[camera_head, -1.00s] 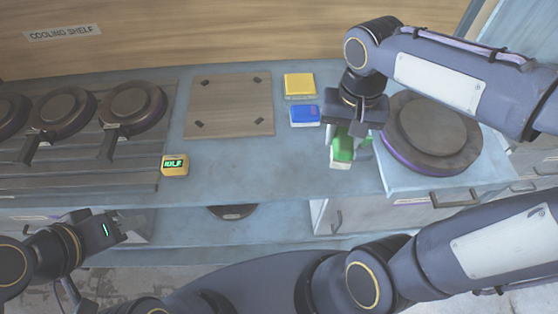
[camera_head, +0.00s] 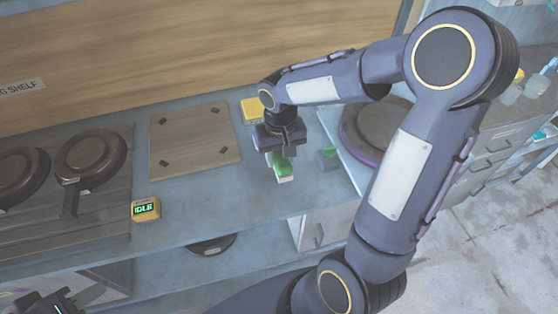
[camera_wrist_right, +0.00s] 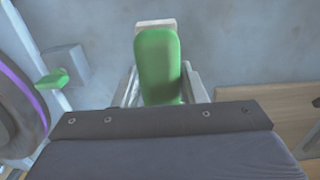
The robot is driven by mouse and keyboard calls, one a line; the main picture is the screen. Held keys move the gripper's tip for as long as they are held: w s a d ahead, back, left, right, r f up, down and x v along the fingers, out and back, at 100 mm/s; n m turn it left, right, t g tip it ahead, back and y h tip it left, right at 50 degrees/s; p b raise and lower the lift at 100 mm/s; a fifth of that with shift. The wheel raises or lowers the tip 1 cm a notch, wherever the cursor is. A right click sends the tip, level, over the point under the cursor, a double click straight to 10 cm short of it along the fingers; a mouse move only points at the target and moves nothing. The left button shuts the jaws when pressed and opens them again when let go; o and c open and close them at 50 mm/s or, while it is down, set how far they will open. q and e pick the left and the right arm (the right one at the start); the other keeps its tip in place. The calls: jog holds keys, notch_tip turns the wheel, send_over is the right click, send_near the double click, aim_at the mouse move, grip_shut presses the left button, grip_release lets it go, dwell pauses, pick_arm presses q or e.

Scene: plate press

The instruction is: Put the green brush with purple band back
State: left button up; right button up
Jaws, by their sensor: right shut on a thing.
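My right gripper (camera_head: 280,156) is shut on a green brush (camera_head: 284,167) with a pale lower edge, above the blue-grey counter. In the right wrist view the green brush (camera_wrist_right: 158,62) sits between the two fingers. No purple band shows on it. To its right in the head view is a small grey block with a green part (camera_head: 328,153); in the right wrist view the grey block (camera_wrist_right: 66,65) is at the left, beside the purple-rimmed disc (camera_wrist_right: 18,105). My left gripper (camera_head: 45,304) is at the bottom left edge, partly cut off, and its jaws cannot be made out.
A round press plate (camera_head: 362,120) is partly behind my right arm. A yellow block (camera_head: 252,110), a board (camera_head: 190,142), a yellow IDLE display (camera_head: 146,208) and dark pans (camera_head: 90,158) occupy the counter. Bare counter (camera_head: 225,195) lies in front of the board.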

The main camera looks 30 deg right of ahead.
aim_at(280, 164)
jog(key=shift+w+d+f, duration=0.15)
jog(key=shift+w+f, duration=0.25)
jog(key=shift+f, duration=0.15)
jog(key=shift+w+f, duration=0.15)
jog(key=shift+f, duration=1.45)
jog(key=shift+f, duration=0.3)
jog(key=o, duration=0.9)
jog(key=shift+r, duration=0.1)
jog(key=shift+o, duration=0.2)
notch_tip(280, 164, up, 12)
jog(key=shift+r, duration=0.15)
jog(key=s+a+r+t+y, duration=0.1)
jog(key=s+a+t+y, duration=0.1)
jog(key=s, duration=0.6)
jog(key=s+a+r+n+t+y, duration=0.1)
jog(key=s+a+t, duration=0.1)
jog(key=s, duration=0.7)
jog(key=shift+t+y, duration=0.4)
jog(key=shift+t, duration=0.4)
